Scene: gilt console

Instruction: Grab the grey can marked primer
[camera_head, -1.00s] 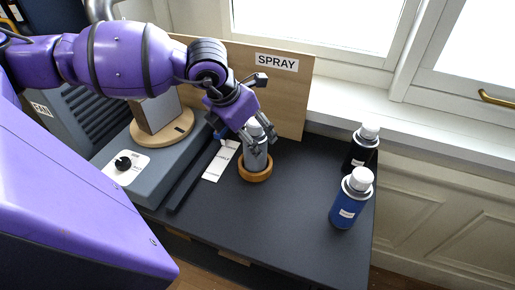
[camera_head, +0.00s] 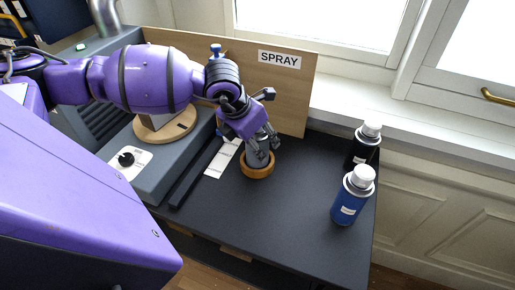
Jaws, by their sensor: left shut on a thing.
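The grey can (camera_head: 257,159) stands upright in a round wooden ring (camera_head: 257,171) on the dark tabletop. My left gripper (camera_head: 260,145) reaches down over it from above and is shut on its upper part. The gripper hides the can's top, and no marking on the can is readable from here. The can's bottom still sits inside the ring. My right gripper is not in view.
A blue can (camera_head: 347,204) and a black can (camera_head: 359,152), both with white caps, stand at the table's right side. A wooden board with a SPRAY label (camera_head: 280,59) stands behind. A grey machine with a black knob (camera_head: 126,159) is at left. The front middle is clear.

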